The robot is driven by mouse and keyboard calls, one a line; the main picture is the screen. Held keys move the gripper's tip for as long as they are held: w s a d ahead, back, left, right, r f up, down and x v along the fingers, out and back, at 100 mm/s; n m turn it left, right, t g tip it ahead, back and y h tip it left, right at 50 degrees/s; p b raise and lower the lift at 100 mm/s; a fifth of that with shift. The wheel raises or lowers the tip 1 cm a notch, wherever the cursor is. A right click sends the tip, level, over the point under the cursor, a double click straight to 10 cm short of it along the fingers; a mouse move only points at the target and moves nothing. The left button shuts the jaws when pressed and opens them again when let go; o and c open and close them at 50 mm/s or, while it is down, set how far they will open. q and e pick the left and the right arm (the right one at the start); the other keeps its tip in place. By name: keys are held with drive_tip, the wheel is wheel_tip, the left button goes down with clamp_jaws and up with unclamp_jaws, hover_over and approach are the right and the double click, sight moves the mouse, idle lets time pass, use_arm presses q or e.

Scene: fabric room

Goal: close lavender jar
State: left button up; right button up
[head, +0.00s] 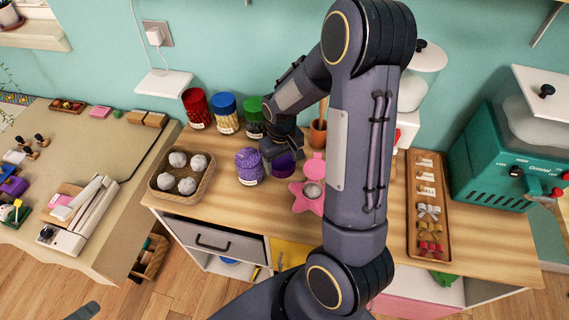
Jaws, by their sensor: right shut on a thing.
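The lavender jar (249,167) stands on the wooden counter, filled with purple matter; I see no lid on it. My right gripper (281,155) is just to the right of the jar, pointing down. It is shut on a purple lid (284,166), which is apart from the jar and partly hidden by the gripper. I cannot tell whether the lid touches the counter.
Jars with red (197,108), blue (226,112) and green (254,117) lids stand behind. A tray of pale balls (166,206) is to the left. A pink star-shaped thing (303,200) lies right of the lid. A long wooden tray (411,238) is farther right.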

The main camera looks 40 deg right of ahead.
sight(278, 169)
drive_tip(key=a+r, duration=0.1)
drive_tip(key=s+r, duration=0.1)
drive_tip(key=a+r, duration=0.1)
drive_tip(key=shift+s+a+r, duration=0.3)
drive_tip(key=shift+a+r, duration=0.05)
drive_tip(key=s+a+r+b, duration=0.1)
drive_tip(key=s+a+r, duration=0.2)
drive_tip(key=a, duration=0.4)
drive_tip(key=shift+s+r+b, duration=0.25)
drive_tip(key=shift+s+b, duration=0.05)
drive_tip(key=shift+s, duration=0.6)
drive_tip(key=shift+w, duration=0.15)
